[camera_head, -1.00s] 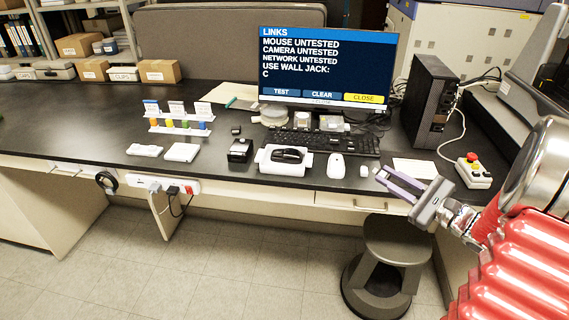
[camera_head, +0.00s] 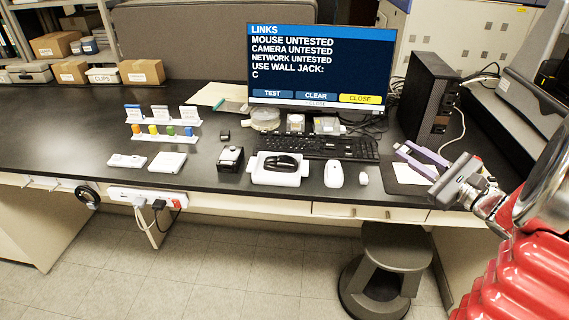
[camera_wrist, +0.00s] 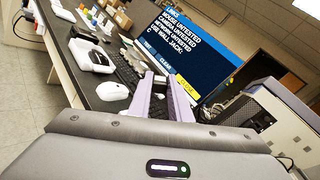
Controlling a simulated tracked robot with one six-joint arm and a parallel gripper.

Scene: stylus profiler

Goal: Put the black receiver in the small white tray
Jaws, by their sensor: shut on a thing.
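My gripper (camera_head: 402,157) is over the right part of the desk, with its pale purple fingers pointing left and away from me. It also shows in the wrist view (camera_wrist: 163,80), where the fingers are close together with a narrow gap. A small black block (camera_head: 225,135) lies left of the keyboard and could be the black receiver; I cannot be sure. A small flat white tray (camera_head: 168,162) lies on the left part of the desk, beside another low white piece (camera_head: 127,160).
A larger white tray (camera_head: 262,177) holds a black mouse. A white mouse (camera_head: 334,174), a small white piece (camera_head: 364,180) and a black box-shaped item (camera_head: 230,158) stand near the front edge. Keyboard (camera_head: 325,147), monitor (camera_head: 320,65) and black tower (camera_head: 428,95) are behind.

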